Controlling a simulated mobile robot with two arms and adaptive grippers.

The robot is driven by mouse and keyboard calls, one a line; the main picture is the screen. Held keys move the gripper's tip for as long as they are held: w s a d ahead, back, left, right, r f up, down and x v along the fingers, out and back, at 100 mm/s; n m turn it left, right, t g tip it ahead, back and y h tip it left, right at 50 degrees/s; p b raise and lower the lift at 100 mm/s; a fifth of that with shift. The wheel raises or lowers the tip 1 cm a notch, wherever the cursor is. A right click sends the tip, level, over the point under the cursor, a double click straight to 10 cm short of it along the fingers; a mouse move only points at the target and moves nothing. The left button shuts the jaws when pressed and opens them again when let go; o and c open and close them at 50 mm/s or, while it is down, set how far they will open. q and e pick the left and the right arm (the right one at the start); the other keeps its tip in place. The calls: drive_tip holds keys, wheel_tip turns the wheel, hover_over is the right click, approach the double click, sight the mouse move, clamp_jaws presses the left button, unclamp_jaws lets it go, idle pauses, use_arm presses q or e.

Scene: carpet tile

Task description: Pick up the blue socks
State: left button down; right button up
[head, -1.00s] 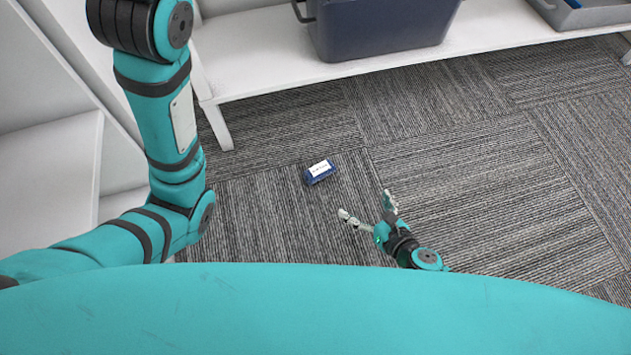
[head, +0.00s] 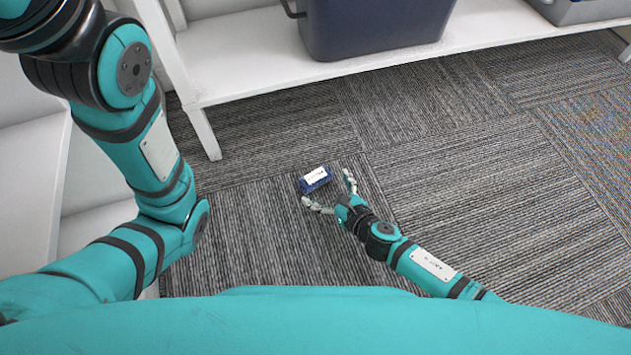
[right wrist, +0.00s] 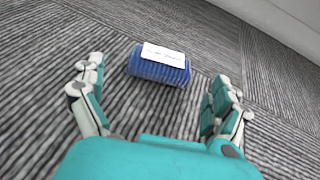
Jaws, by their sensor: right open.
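The blue socks (head: 315,180) are a small blue bundle with a white label, lying on the carpet in the head view. In the right wrist view the blue socks (right wrist: 160,68) lie just beyond the fingertips, roughly centred between the fingers. My right gripper (head: 327,190) is open and empty, low over the carpet, its fingers pointing at the socks. It also shows in the right wrist view (right wrist: 156,85) with its fingers spread. My left arm comes in at the left of the head view, and its gripper is out of the picture.
A white shelf (head: 250,75) stands behind the socks, with a dark blue bin (head: 375,28) and a grey tray (head: 585,10) on it. A shelf leg (head: 206,133) reaches the floor left of the socks. The carpet (head: 480,190) to the right is clear.

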sight(319, 180)
drive_tip(key=b+x, duration=0.2)
drive_tip(key=x, duration=0.3)
drive_tip(key=shift+w+a+b, duration=0.1)
drive_tip(key=shift+w+b, duration=0.2)
drive_tip(key=shift+b, duration=0.05)
drive_tip(key=shift+r, duration=0.1)
drive_tip(key=c, duration=0.9)
